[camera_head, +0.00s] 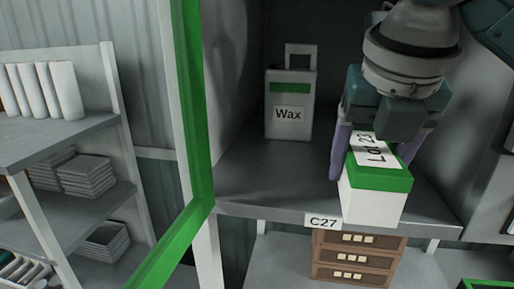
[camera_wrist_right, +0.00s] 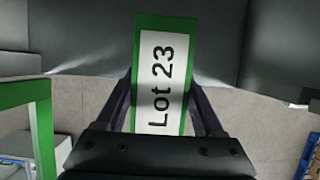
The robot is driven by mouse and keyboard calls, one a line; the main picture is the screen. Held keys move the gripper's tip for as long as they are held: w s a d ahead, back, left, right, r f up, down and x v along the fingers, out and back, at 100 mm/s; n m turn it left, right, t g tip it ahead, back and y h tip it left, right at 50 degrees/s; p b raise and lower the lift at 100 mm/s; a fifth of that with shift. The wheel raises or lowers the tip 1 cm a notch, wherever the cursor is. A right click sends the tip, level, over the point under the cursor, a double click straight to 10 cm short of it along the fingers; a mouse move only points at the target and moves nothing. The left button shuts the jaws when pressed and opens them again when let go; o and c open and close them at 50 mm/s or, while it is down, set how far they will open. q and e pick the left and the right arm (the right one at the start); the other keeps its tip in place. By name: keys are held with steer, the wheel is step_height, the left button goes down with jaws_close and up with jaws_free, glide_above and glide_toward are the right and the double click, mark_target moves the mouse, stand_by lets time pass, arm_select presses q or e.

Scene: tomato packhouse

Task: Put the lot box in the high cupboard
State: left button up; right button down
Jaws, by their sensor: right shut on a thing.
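The lot box (camera_head: 374,205) is white with a green top band and a "Lot 23" label. My right gripper (camera_head: 370,155) is shut on it from above, one finger on each side. The box is at the front edge of the cupboard shelf (camera_head: 265,180), in the right part of the opening; I cannot tell whether it touches the shelf. In the right wrist view the green-and-white top of the lot box (camera_wrist_right: 162,75) lies between the fingers. The cupboard door (camera_head: 190,110), with a green frame, stands open at the left. My left gripper is not in view.
A white "Wax" container (camera_head: 290,105) with a handle stands further back on the shelf, left of the box. A "C27" tag (camera_head: 322,221) is on the shelf edge. Brown drawers (camera_head: 358,258) are below. Shelf room between the container and the box is clear.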

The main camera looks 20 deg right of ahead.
steer(key=w+d, duration=0.1)
steer(key=w, duration=0.1)
steer(key=w+d, duration=0.2)
steer(key=w, duration=0.1)
steer(key=w+d, duration=0.1)
steer(key=w, duration=0.1)
steer(key=shift+w+d, duration=0.35)
steer(key=shift+d, duration=0.05)
steer(key=shift+f, duration=1.75)
jaws_free()
steer(key=shift+f, duration=0.1)
steer(key=v, duration=0.7)
steer(key=shift+r, duration=0.4)
